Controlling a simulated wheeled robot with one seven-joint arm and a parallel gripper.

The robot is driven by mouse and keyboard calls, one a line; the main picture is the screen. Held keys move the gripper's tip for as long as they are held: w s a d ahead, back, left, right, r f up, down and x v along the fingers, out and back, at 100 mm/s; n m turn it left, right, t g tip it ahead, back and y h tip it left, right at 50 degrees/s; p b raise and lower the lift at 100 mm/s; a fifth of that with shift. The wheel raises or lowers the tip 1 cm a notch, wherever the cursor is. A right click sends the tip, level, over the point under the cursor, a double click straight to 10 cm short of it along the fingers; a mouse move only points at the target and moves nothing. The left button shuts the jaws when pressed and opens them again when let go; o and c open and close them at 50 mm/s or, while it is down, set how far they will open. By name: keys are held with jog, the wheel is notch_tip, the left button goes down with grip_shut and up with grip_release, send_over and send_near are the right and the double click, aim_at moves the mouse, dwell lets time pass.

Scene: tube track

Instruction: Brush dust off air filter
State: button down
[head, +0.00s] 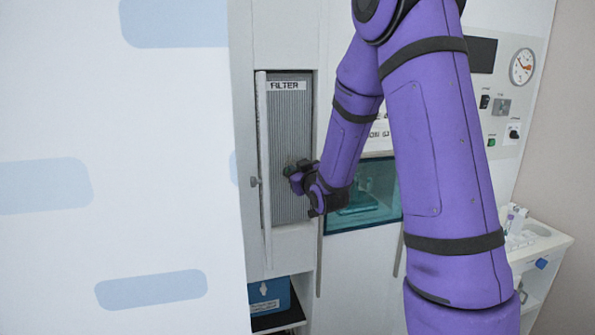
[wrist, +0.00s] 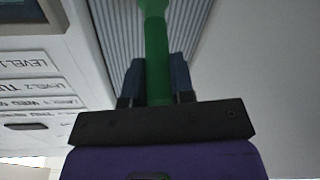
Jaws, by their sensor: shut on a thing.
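The air filter (head: 288,130) is a tall grey pleated panel labelled FILTER, set upright in a recess of a white cabinet. Its pleats (wrist: 188,30) also show in the wrist view. My gripper (head: 293,175) is in front of the filter's lower right part. In the wrist view my gripper (wrist: 158,80) is shut on a green handle (wrist: 156,50), which reaches forward toward the pleats. The handle seems to belong to the brush; its bristle end is out of the wrist view and too small to make out in the head view. I cannot tell whether it touches the filter.
A narrow white door (head: 264,160) stands open at the recess's left edge. A teal window (head: 365,195) is to the right, partly behind my arm. A blue box (head: 269,296) sits on a shelf below. A side counter (head: 540,245) with small items is at the right.

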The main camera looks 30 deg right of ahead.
jog(key=shift+w+a, duration=0.3)
jog(key=shift+a, duration=0.7)
jog(key=shift+w+a, duration=0.2)
jog(key=shift+a, duration=0.55)
jog(key=shift+d, duration=0.1)
jog(key=shift+s+d, duration=0.2)
jog(key=shift+d, duration=0.75)
jog(key=shift+s+d, duration=0.3)
jog(key=shift+d, duration=0.55)
